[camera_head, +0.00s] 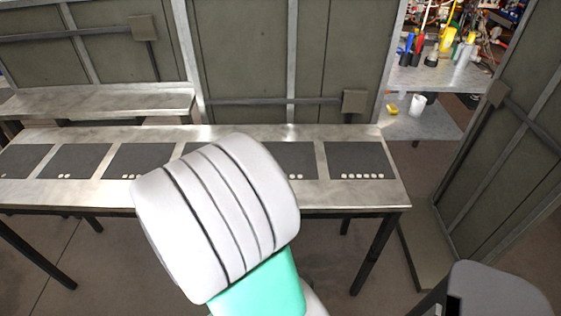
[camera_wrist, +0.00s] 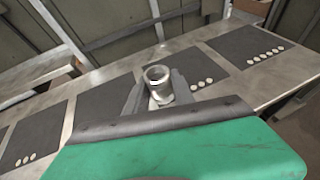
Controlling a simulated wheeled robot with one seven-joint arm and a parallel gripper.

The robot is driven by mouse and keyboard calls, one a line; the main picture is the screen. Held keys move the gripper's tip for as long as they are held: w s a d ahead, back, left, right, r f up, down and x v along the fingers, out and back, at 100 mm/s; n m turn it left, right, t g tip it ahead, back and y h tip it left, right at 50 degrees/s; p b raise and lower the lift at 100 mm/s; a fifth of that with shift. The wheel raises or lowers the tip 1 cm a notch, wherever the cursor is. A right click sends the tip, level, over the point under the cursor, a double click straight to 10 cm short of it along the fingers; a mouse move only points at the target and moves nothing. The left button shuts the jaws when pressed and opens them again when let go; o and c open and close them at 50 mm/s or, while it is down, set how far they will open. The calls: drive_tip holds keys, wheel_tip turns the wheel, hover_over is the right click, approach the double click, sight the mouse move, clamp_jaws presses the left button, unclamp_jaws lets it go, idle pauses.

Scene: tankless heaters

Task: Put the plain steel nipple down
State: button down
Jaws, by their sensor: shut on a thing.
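The plain steel nipple (camera_wrist: 158,77) is a short, hollow metal tube, seen in the wrist view with its open end toward the camera. My gripper (camera_wrist: 159,92) is shut on it, with a grey finger on either side. The nipple appears in front of the steel table (camera_wrist: 88,84), around the dark mats in its middle; I cannot tell its height or whether it touches. In the head view my white arm hides the gripper and the nipple. The table (camera_head: 311,194) there carries a row of dark mats marked with pale dots.
The right-end mat (camera_head: 357,159) has a row of several dots and looks empty. The mat with three dots (camera_head: 138,160) also looks bare. Grey panels stand behind the table and at the right. A cluttered shelf (camera_head: 440,78) is at the back right.

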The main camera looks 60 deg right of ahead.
drive_tip(key=s+d+m+g, duration=0.2)
drive_tip(key=s+d+g, duration=0.15)
drive_tip(key=s, duration=0.45)
drive_tip(key=shift+t, duration=0.35)
drive_tip(key=w+d+f, duration=0.1)
drive_tip(key=d+f, duration=0.2)
drive_tip(key=d, duration=0.1)
drive_tip(key=w+d+f+b, duration=0.1)
drive_tip(key=w+d+f, duration=0.1)
drive_tip(key=d, duration=0.3)
drive_tip(key=w+d+f, duration=0.2)
drive_tip(key=d+f, duration=0.2)
drive_tip(key=f, duration=0.1)
drive_tip(key=shift+w+d+b, duration=0.2)
drive_tip(key=shift+b, duration=0.2)
drive_tip(key=shift+f, duration=1.3)
drive_tip(key=shift+f, duration=0.15)
drive_tip(key=c, duration=1.1)
unclamp_jaws()
